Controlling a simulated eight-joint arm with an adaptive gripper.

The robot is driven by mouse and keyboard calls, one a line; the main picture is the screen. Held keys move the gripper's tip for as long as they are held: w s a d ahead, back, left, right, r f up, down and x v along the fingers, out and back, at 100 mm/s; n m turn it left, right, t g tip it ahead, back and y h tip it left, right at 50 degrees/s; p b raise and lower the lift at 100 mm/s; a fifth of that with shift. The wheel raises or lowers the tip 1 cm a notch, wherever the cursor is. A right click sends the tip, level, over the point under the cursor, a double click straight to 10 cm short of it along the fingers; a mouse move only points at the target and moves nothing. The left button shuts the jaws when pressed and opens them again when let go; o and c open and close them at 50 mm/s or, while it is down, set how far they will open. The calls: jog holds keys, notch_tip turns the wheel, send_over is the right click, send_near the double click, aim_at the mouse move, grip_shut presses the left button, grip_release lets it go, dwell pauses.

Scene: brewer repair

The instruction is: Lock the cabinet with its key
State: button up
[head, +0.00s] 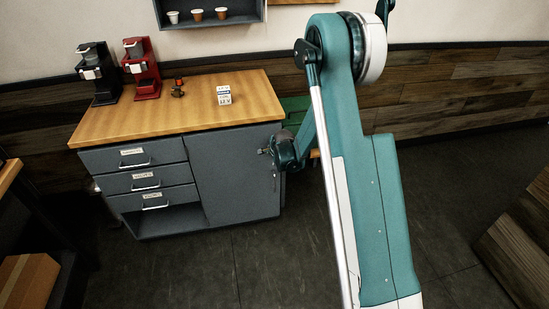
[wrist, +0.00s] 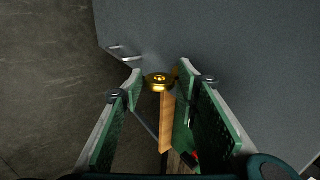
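The grey cabinet (head: 237,175) stands under a wooden worktop, and its door looks closed. In the wrist view, the door face (wrist: 230,45) fills the upper right. A round gold piece (wrist: 158,82), part of the key or lock, sits in front of the door. My gripper (wrist: 160,77) has one green-padded fingertip on each side of this gold piece, very close to it. I cannot tell whether the fingertips press on it. In the head view, my gripper (head: 268,151) is at the door's right edge, mostly hidden by my wrist. The key's shaft is not visible.
A silver handle (wrist: 125,52) shows near the fingertips. Three labelled drawers (head: 145,180) are left of the door. A black coffee machine (head: 96,72), a red one (head: 141,68) and a small white block (head: 224,93) stand on the worktop (head: 185,112). The floor in front is clear.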

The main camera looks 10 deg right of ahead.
jog(key=v, duration=1.2)
dwell(0.5)
dwell(0.5)
